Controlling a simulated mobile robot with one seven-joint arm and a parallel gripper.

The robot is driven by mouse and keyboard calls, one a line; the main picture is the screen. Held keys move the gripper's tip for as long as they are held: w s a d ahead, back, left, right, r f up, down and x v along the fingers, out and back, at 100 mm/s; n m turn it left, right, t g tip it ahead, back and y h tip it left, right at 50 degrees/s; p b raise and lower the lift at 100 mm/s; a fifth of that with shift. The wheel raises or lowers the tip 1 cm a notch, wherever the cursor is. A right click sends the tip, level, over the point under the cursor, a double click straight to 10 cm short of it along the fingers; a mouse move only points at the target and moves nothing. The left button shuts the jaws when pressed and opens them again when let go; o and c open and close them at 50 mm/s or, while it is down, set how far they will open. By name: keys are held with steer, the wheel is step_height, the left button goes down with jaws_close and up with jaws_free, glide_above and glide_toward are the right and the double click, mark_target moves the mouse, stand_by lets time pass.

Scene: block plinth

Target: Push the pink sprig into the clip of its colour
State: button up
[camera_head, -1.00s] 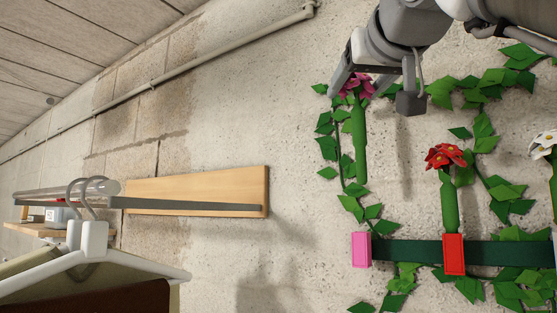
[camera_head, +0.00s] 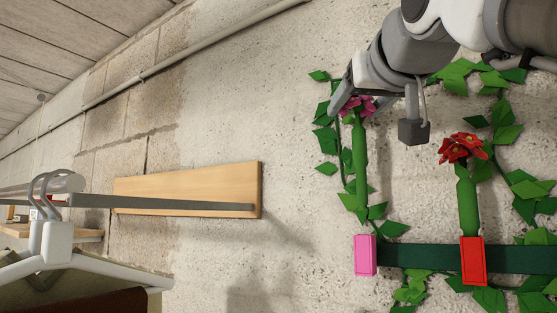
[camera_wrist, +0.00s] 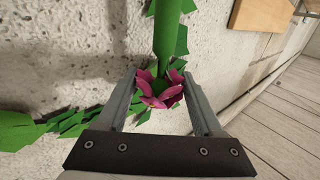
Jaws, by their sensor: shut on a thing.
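The pink sprig has a magenta flower head and a thick green stem (camera_head: 360,165). My gripper (camera_head: 352,108) is shut on its flower head in the head view. In the wrist view the two fingers (camera_wrist: 160,92) flank the pink flower (camera_wrist: 158,90), and the green stem runs away from them. The sprig hangs upright, stem down. The pink clip (camera_head: 365,255) sits at the left end of a dark green rail (camera_head: 420,256). The stem's lower end is a little above the pink clip, apart from it.
A red sprig (camera_head: 468,190) stands in the red clip (camera_head: 473,262) to the right. Ivy leaves (camera_head: 326,138) spread on the rough wall around the rail. A wooden board with a metal bar (camera_head: 185,190) and white hangers (camera_head: 58,240) are at the left.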

mark_target(363, 163)
steer(key=shift+f, duration=1.25)
steer(key=shift+s, duration=0.15)
steer(key=shift+f+b, duration=3.3)
steer(key=shift+b, duration=0.05)
steer(key=shift+r, duration=0.25)
steer(key=shift+f, duration=0.2)
stand_by(0.9)
steer(key=o, duration=1.6)
